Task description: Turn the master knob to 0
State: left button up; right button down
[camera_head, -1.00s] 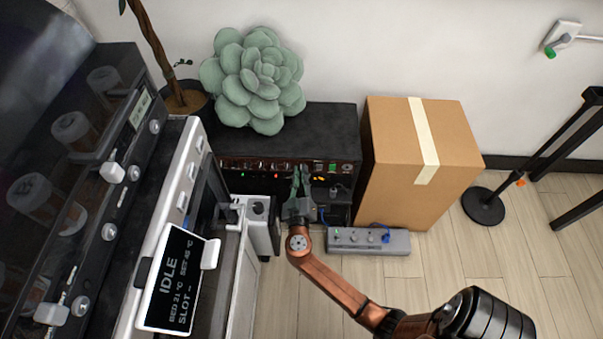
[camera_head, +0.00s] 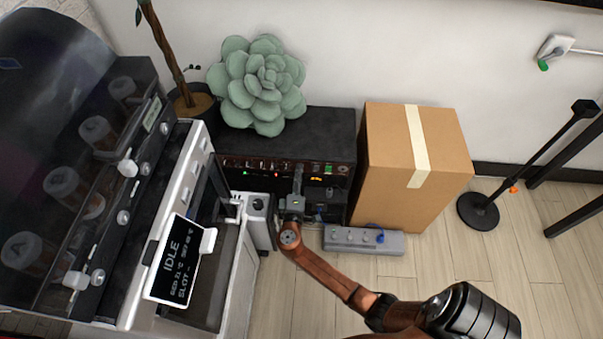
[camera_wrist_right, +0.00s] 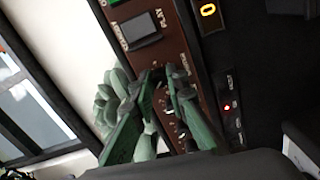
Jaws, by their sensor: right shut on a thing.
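The black amplifier (camera_head: 325,120) stands against the wall, with a brown control panel (camera_head: 250,165) along its front. My right gripper (camera_head: 298,170) is at this panel, its fingers pointing at the row of knobs. In the right wrist view, the green fingers (camera_wrist_right: 160,100) are shut on a small knob at the brown panel (camera_wrist_right: 178,70). The fingers hide most of that knob, and I cannot read its label or setting. A dark display (camera_wrist_right: 208,14) beside the panel shows a yellow digit that looks like 0. My left gripper is not in view.
A grey pedal strip (camera_head: 362,240) lies on the floor in front of the amplifier. A cardboard box (camera_head: 440,150) stands close on the right. A white machine with a tilted IDLE screen (camera_head: 180,260) is on the left. A green succulent-shaped cushion (camera_head: 260,85) sits on top.

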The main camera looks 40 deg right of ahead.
pick_arm(q)
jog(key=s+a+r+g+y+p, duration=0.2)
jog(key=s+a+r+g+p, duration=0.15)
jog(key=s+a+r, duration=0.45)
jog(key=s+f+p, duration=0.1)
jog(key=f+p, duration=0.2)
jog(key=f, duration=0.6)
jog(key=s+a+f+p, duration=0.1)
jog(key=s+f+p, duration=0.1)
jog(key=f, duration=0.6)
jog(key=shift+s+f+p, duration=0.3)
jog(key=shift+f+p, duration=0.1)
jog(key=shift+p, duration=0.5)
pick_arm(e)
jog(key=shift+w+a+n+h, duration=0.1)
jog(key=shift+n+h, duration=0.1)
jog(key=shift+n, duration=5.1)
jog(key=shift+a+n+h, duration=0.1)
jog(key=shift+n+h, duration=0.1)
jog(key=shift+n, duration=5.1)
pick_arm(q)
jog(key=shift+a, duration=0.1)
pick_arm(e)
jog(key=shift+f, duration=0.1)
jog(key=c, duration=2.2)
grip_release()
jog(key=shift+d, duration=0.1)
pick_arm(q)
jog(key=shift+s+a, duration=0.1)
